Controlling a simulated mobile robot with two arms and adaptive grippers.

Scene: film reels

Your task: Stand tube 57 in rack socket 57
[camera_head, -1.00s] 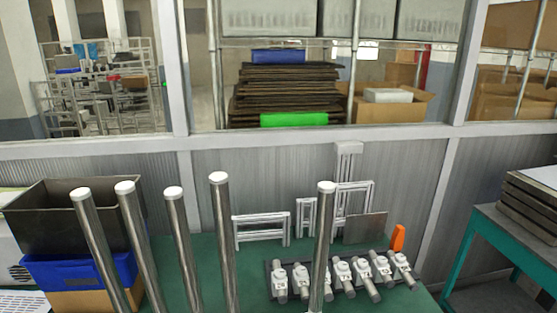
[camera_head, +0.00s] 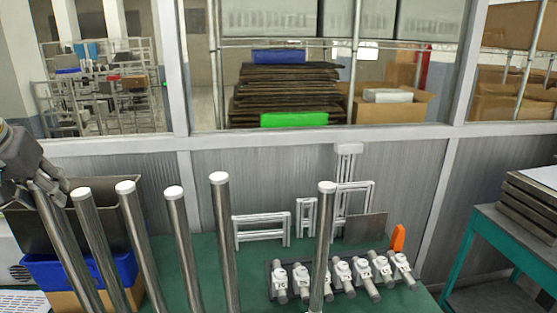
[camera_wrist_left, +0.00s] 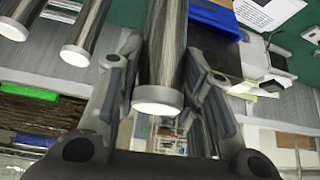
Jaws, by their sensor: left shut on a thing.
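My left gripper (camera_head: 45,185) is at the far left of the head view, shut around the upper end of a steel tube (camera_head: 66,245). In the left wrist view this tube (camera_wrist_left: 163,60) lies between the two fingers, its white end towards the camera. Its lower end is out of view, and I can read no number on it. A rack (camera_head: 271,272) with a row of grey-white numbered sockets (camera_head: 343,270) is at the right of the green table. Their numbers are too small to read surely. My right gripper is not in view.
Several similar white-capped tubes (camera_head: 90,235) stand in a row right of the held one. Another tube (camera_head: 325,225) rises across the rack; its foot is unclear. A black bin (camera_head: 118,215) over a blue crate (camera_head: 125,265) stands behind the left tubes. White frames (camera_head: 262,228) stand at the back.

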